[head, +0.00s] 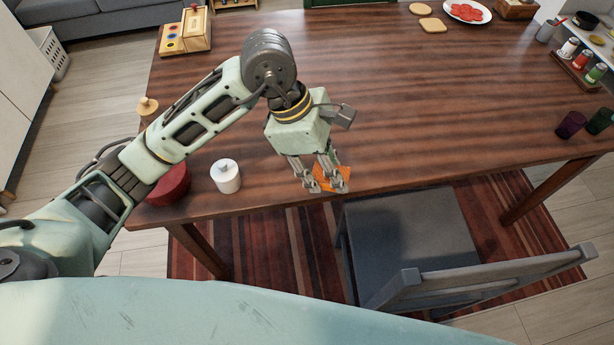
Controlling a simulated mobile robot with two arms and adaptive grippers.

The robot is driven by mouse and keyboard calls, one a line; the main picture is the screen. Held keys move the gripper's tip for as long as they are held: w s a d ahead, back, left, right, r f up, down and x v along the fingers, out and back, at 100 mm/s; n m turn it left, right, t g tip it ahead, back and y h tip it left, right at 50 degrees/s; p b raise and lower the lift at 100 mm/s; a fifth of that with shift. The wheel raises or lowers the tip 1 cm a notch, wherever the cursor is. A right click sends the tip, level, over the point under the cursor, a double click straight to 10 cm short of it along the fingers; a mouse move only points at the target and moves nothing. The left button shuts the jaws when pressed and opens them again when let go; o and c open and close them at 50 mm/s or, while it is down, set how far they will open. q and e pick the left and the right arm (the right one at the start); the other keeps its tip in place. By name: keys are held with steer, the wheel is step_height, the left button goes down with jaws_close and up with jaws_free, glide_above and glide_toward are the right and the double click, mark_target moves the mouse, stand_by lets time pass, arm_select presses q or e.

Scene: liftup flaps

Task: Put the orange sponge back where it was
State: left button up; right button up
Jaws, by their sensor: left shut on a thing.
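The orange sponge (343,174) is at the near edge of the wooden table (420,110), partly hidden behind the fingers of my left gripper (320,187). The left gripper points down and is shut on the sponge. I cannot tell whether the sponge touches the table top or is held just above it. My right gripper is not in view.
A white lidded jar (226,177) and a red pot (170,187) stand left of the gripper. A grey chair (420,250) is at the near side. Two dark cups (571,124) and a bottle rack (578,72) are at the right. The table's middle is clear.

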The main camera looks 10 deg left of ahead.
mark_target(344, 169)
arm_select(q)
steer(key=d+n, duration=0.1)
steer(key=n, duration=0.1)
steer(key=w+d+n+t, duration=0.1)
steer(key=d+n, duration=0.1)
steer(key=shift+d+f+t+b, duration=0.1)
steer(key=shift+f+t+b, duration=0.05)
steer(key=shift+t+b, duration=0.2)
steer(key=shift+n, duration=0.3)
steer(key=shift+w+f, duration=0.15)
steer(key=shift+w, duration=0.1)
steer(key=shift+y, duration=0.3)
steer(key=w+a+f, duration=0.2)
steer(key=a, duration=0.1)
steer(key=w+a+f+p, duration=0.1)
steer(key=w+a+f, duration=0.1)
steer(key=a, duration=0.1)
steer(key=w+a+f, duration=0.2)
steer(key=a, duration=0.1)
steer(key=shift+w+a+f, duration=0.2)
steer(key=shift+f, duration=0.15)
step_height(344, 169, down, 4)
steer(key=shift+r+p, duration=0.1)
steer(key=shift+p, duration=0.45)
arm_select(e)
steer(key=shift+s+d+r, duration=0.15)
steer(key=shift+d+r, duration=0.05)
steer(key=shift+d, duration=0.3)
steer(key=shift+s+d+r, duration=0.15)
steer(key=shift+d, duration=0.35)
